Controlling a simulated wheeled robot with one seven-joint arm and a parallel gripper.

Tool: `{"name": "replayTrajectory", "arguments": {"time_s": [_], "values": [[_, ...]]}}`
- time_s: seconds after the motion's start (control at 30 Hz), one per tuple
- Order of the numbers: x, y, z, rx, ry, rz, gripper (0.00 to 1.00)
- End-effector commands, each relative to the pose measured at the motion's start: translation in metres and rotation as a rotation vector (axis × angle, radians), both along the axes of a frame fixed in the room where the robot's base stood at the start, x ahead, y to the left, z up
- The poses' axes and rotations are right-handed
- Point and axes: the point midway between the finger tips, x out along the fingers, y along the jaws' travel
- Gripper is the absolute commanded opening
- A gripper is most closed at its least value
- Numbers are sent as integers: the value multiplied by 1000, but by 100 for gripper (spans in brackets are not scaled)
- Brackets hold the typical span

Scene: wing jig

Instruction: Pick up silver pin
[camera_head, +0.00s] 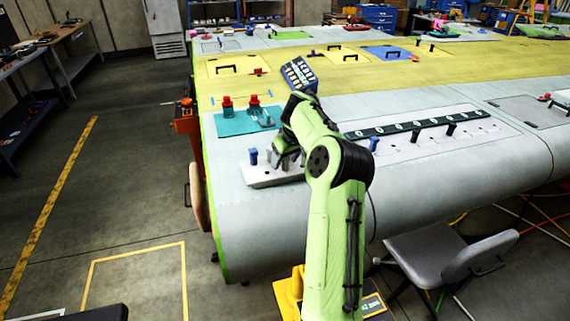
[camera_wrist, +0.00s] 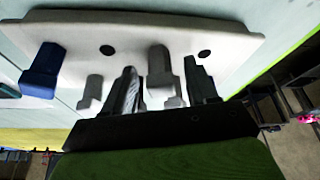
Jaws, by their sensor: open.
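In the wrist view a silver pin (camera_wrist: 159,66) stands on a white plate (camera_wrist: 215,38) with dark holes. My gripper (camera_wrist: 160,78) is open, with one finger on each side of this pin in the picture; I cannot tell whether either finger touches it. A second silver-grey pin (camera_wrist: 91,91) stands to the left, outside the fingers. A blue pin (camera_wrist: 42,70) stands at the plate's left end. In the head view my gripper (camera_head: 288,161) is low over the white plate (camera_head: 268,181), and it partly hides the silver pins there. The blue pin (camera_head: 253,156) stands left of it.
A teal tray (camera_head: 234,124) with red-topped items (camera_head: 227,104) lies behind the plate. A black strip (camera_head: 415,127) and another blue pin (camera_head: 373,144) are to the right on the grey wing panel (camera_head: 240,220). A blue keypad-like device (camera_head: 299,75) stands behind my arm.

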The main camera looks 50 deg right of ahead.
Motion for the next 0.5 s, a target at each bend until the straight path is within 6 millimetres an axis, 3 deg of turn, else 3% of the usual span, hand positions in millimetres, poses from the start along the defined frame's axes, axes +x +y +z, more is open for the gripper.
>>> {"name": "replayTrajectory", "arguments": {"time_s": [0.13, 0.5], "values": [[0, 0, 1, 0, -1, 0, 56], [0, 0, 1, 0, -1, 0, 1]]}}
